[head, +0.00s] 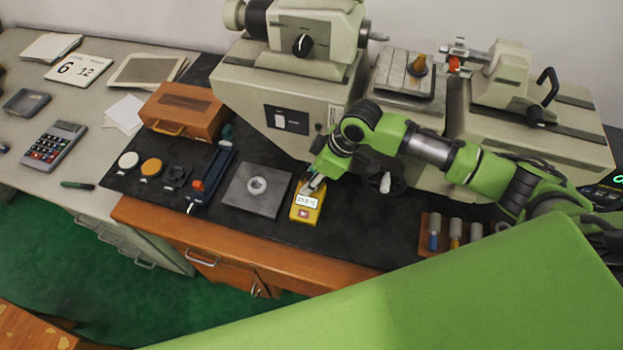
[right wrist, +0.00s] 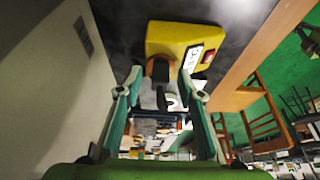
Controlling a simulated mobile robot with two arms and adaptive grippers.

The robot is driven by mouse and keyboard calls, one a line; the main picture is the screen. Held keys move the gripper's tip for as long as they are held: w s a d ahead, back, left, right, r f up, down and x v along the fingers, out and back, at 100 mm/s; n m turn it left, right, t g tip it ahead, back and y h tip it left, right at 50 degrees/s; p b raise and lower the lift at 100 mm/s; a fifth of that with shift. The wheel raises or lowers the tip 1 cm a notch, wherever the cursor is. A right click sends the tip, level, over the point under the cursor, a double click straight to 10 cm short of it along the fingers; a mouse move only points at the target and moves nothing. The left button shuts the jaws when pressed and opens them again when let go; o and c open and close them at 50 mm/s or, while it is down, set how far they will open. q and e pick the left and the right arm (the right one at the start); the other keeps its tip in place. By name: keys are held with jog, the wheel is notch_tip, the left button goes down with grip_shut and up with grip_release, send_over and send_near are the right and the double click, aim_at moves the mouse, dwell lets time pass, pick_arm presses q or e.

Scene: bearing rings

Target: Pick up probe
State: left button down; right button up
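A yellow meter (head: 306,204) with a lit display lies on the dark mat, and it fills the upper part of the right wrist view (right wrist: 172,38). A small brown and black piece (right wrist: 160,69), perhaps the probe, sits against the meter's near edge. My right gripper (head: 316,184) is over the meter's upper end in the head view. In the right wrist view its fingers (right wrist: 160,84) are apart, one on each side of the brown and black piece, with gaps visible. In the head view the gripper hides the piece. My left gripper is not in view.
A grey plate (head: 236,195) with a ring on it lies left of the meter. A large beige machine (head: 240,92) stands close behind. A wooden holder (head: 427,236) with several pins is at the right. The mat's front edge is near the meter.

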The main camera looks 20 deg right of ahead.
jog(key=shift+c, duration=0.7)
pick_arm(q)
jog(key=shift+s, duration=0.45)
pick_arm(e)
grip_shut()
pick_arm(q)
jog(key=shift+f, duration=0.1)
